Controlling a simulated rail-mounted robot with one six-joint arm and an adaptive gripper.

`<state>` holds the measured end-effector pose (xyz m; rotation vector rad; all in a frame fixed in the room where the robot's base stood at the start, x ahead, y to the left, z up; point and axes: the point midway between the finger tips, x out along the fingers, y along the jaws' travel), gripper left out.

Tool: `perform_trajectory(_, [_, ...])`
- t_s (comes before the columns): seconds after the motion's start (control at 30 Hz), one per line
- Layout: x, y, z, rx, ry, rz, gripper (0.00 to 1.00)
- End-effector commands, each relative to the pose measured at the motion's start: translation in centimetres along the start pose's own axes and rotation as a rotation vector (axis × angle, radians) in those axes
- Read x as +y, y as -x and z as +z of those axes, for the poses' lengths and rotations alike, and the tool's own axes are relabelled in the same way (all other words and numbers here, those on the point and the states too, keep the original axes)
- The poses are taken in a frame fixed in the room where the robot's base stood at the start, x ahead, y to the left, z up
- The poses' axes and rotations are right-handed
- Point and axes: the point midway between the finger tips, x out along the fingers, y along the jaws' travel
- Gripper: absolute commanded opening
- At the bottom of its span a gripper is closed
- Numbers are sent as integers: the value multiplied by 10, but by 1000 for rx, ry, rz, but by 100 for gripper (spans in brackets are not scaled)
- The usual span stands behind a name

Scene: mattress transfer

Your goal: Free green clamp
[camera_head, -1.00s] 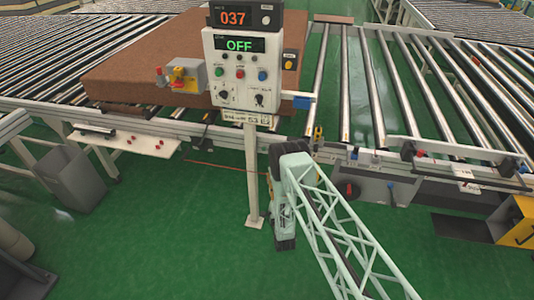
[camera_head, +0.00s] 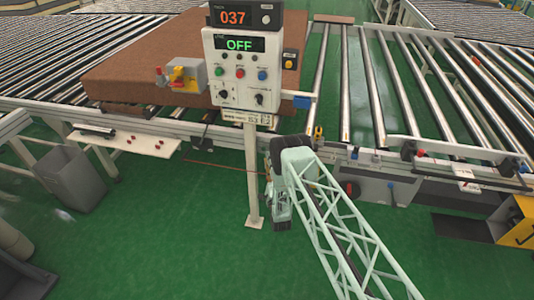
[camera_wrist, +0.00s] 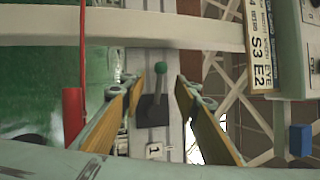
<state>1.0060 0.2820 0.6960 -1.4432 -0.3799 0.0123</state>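The green clamp shows in the wrist view as a small lever with a green ball knob (camera_wrist: 160,67). Its short stem rises from a dark base on a pale rail. My gripper (camera_wrist: 164,86) is open, with one yellow-padded finger on each side of the lever. The knob and stem lie between the fingers, nearer the left one, and I see no clear contact.
A control panel (camera_head: 241,70) reading OFF stands on a post left of my arm; its edge (camera_wrist: 292,50) is close in the wrist view. A pale bar (camera_wrist: 120,27) crosses beyond the fingers. A red rod (camera_wrist: 73,115) is at left. A brown mattress (camera_head: 140,60) lies behind the panel.

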Motion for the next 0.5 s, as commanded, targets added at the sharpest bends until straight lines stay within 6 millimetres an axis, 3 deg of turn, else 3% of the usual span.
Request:
perform_trajectory(0.3, [0,-37,0,0,0,-2,29])
perform_trajectory(0.5, [0,-48,0,0,0,-1,29])
